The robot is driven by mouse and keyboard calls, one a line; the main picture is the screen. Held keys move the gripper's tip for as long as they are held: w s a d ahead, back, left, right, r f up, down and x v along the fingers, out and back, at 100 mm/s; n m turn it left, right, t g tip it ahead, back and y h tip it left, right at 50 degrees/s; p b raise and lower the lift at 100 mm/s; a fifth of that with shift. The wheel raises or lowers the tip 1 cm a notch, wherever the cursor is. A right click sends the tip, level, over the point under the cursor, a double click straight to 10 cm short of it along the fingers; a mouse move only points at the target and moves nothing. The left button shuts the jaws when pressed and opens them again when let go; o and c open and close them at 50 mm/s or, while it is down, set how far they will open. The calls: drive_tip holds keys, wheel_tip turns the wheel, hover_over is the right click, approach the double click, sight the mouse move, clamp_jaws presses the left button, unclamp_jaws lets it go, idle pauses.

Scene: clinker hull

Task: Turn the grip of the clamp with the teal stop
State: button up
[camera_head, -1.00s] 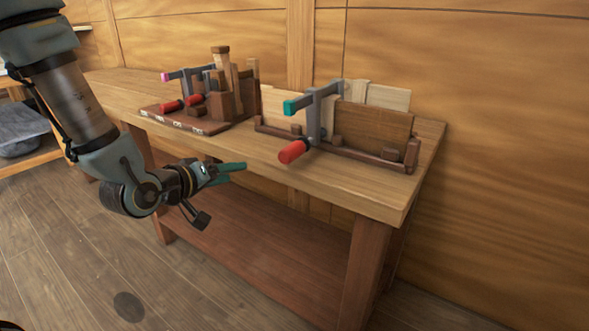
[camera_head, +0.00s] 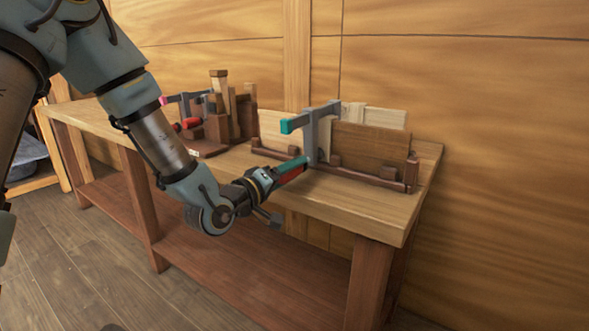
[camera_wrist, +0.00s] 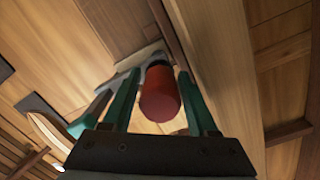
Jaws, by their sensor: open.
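The clamp with the teal stop (camera_head: 287,126) stands on the workbench, its grey bar (camera_head: 318,135) upright against the wooden boards. Its red grip (camera_head: 291,174) points out over the bench's front edge. My gripper (camera_head: 292,169) is at the grip, and its fingers partly hide it in the head view. In the wrist view the red grip (camera_wrist: 160,97) lies between the two teal fingers of my gripper (camera_wrist: 158,100). The fingers are open, with a gap visible on the left side; whether the right finger touches the grip I cannot tell.
The workbench (camera_head: 372,215) stands along a wooden wall. To the left stand clamps with red grips and a pink stop (camera_head: 164,100), partly hidden by my arm.

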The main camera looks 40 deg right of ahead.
drive_tip(key=shift+w+d, duration=0.1)
drive_tip(key=shift+d, duration=0.45)
clamp_jaws()
